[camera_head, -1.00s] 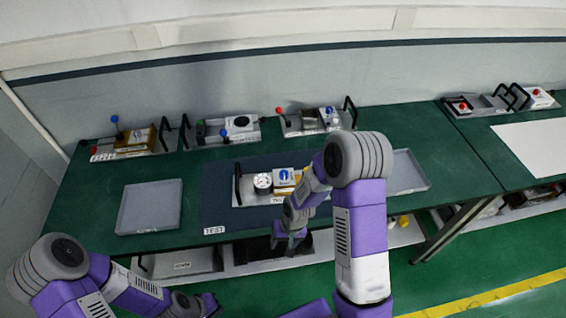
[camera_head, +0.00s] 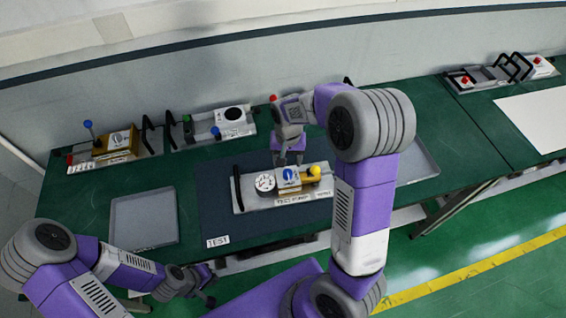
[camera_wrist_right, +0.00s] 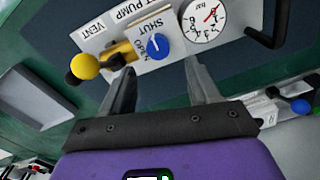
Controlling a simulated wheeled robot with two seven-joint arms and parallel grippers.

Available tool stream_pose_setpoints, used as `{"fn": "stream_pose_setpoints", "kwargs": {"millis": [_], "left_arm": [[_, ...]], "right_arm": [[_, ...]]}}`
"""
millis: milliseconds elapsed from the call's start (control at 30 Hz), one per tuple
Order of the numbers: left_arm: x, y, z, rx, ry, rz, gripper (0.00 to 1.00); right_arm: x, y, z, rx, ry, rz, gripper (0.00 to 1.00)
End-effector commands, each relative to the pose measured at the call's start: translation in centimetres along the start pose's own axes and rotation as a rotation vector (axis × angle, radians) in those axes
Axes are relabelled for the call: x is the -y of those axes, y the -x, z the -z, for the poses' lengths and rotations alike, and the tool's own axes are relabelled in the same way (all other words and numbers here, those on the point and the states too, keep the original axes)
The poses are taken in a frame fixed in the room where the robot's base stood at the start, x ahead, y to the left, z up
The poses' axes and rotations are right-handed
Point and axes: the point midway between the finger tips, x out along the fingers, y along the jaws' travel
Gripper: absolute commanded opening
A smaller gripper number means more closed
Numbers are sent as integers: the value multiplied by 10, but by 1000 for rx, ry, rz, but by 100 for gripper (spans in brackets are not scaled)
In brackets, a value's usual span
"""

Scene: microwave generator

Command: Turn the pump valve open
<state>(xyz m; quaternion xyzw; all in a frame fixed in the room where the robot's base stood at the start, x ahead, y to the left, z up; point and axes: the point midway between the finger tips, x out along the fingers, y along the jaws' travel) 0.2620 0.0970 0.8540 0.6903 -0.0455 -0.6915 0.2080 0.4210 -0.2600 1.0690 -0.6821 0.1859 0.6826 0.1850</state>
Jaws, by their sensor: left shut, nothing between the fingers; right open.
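The test pump unit (camera_head: 308,197) is a pale plate on the dark mat, with a black handle at its left end. It carries a round gauge (camera_head: 265,183), a blue round knob (camera_head: 288,174) on a white block, and a yellow ball (camera_head: 314,170). My right gripper (camera_head: 290,159) is open above the unit's far side. In the right wrist view its fingertips (camera_wrist_right: 158,68) point toward the blue knob (camera_wrist_right: 157,46), apart from it. SHUT and OPEN labels lie beside the knob; its setting is hard to tell. My left gripper (camera_head: 210,288) is shut and empty, low at the front.
A grey empty tray (camera_head: 143,218) lies left of the mat, another grey tray (camera_head: 418,160) right, partly behind my right arm. Units with levers stand along the back, including a gold one (camera_head: 115,143). A second table with a white sheet (camera_head: 540,115) stands at right.

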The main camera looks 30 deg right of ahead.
Motion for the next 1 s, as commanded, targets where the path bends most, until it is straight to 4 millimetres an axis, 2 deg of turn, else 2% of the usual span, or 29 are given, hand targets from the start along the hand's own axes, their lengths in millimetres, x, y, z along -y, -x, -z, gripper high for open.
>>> {"fn": "stream_pose_setpoints", "kwargs": {"millis": [200, 333, 500, 733, 1000], "left_arm": [[1, -3, 0, 1, 0, 0, 0], [2, -3, 0, 0, 0, 0, 0], [2, -4, 0, 0, 0, 0, 0], [2, -4, 0, 0, 0, 0, 0], [2, -4, 0, 0, 0, 0, 0]], "right_arm": [[-1, -38, -1, 6, 1, -3, 61], [0, -54, -1, 4, 1, -1, 61], [0, -63, -1, 2, 1, 0, 61], [0, -63, -1, 1, 1, 1, 61], [0, -63, -1, 1, 1, 1, 21]]}}
